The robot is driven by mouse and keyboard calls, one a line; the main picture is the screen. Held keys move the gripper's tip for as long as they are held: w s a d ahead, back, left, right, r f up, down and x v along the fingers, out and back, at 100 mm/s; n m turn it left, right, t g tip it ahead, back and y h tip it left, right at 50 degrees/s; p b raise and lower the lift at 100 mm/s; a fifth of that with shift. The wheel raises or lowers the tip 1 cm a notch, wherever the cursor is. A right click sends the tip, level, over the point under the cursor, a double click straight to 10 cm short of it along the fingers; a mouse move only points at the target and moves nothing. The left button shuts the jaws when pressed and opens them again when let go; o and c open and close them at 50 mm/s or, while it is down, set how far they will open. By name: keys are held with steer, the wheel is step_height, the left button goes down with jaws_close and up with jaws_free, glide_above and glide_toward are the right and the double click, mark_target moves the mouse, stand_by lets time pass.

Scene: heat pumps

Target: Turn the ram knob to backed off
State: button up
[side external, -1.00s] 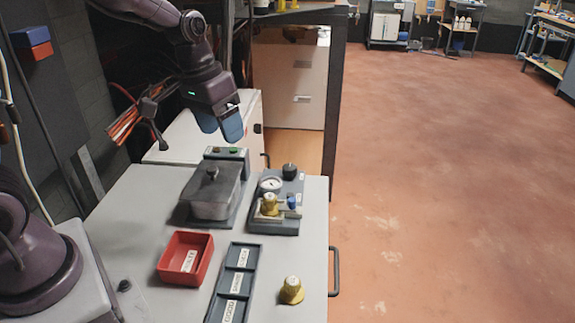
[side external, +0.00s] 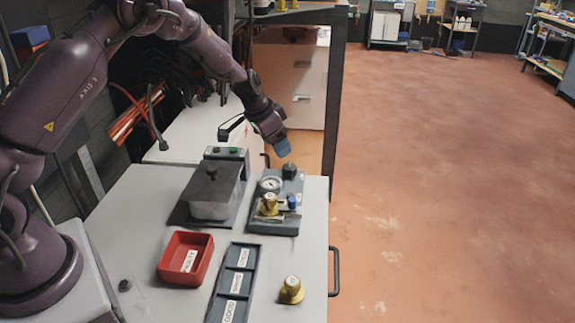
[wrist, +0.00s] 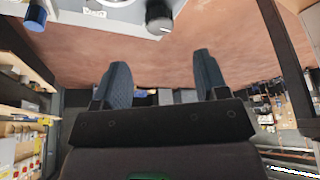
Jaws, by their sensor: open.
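A grey test fixture (side external: 259,224) stands on the bench with a round gauge (side external: 271,184). A black knob (side external: 289,171) is at its far right corner; it also shows at the top of the wrist view (wrist: 159,14), with a small white mark. I cannot read a label naming it the ram knob. A smaller blue knob (side external: 292,202) sits nearer; it shows at the wrist view's upper left (wrist: 35,17). My gripper (side external: 283,149) is tilted just above and beyond the black knob, apart from it. Its blue fingers (wrist: 162,75) are spread and empty.
A brass-coloured fitting (side external: 269,204) sits on the fixture and another (side external: 291,290) on the bench. A grey lidded box (side external: 212,192) is left of the fixture. A red bin (side external: 186,258) and a dark labelled tray (side external: 236,270) are nearer. Open floor lies right.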

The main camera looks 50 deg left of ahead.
mark_target(288, 167)
steer(key=x, duration=0.8)
steer(key=shift+w+d+f, duration=0.1)
steer(key=shift+f, duration=0.3)
steer(key=c, duration=0.9)
